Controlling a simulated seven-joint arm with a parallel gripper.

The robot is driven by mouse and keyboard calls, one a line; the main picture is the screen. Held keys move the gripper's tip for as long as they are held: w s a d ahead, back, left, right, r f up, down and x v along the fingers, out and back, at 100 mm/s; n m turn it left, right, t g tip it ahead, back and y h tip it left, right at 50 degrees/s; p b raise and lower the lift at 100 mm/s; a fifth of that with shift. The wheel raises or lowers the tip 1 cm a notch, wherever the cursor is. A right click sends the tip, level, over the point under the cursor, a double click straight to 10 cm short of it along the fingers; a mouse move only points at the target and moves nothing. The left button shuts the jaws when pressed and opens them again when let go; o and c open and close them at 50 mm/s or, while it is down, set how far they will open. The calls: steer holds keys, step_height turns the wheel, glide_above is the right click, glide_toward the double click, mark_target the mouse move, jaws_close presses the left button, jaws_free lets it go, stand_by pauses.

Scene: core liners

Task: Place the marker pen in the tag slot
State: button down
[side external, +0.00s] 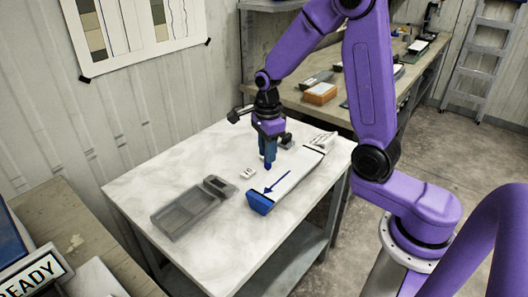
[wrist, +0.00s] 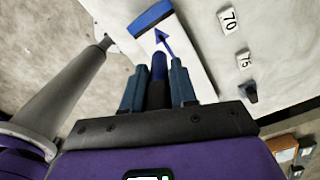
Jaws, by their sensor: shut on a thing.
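My gripper (side external: 268,153) is shut on the marker pen, which points down between the fingers. In the wrist view the pen (wrist: 159,66) has a blue end and a dark body, held between the two blue-grey fingers of my gripper (wrist: 158,85). Its blue lower end (side external: 268,167) is above or close to the white core liner (side external: 292,172); I cannot tell if they touch. The liner has a blue end cap (side external: 260,203) and a drawn blue arrow. A grey tray (side external: 178,216) lies left of the liner, with a smaller compartment (side external: 218,187) at its far end, apparently the tag slot.
A small white tag (side external: 247,173) lies between tray and liner. In the wrist view, tags marked 70 (wrist: 229,20) and 75 (wrist: 244,60) lie beside the liner, near a small dark object (wrist: 249,93). The white tabletop (side external: 150,185) is otherwise largely clear. A cluttered bench (side external: 345,110) stands behind.

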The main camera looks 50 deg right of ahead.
steer(key=w+a+f+m, duration=0.1)
steer(key=w+a+f, duration=0.15)
steer(key=w, duration=0.25)
steer(key=w+a+f, duration=0.1)
steer(key=w+a, duration=0.2)
steer(key=w, duration=0.3)
steer(key=shift+w+f, duration=0.8)
steer(key=shift+f, duration=0.7)
steer(key=shift+w+f, duration=0.75)
steer(key=shift+f, duration=0.75)
steer(key=shift+w+f, duration=0.8)
steer(key=shift+f, duration=0.7)
steer(key=shift+f, duration=0.1)
steer(key=c, duration=0.9)
jaws_free()
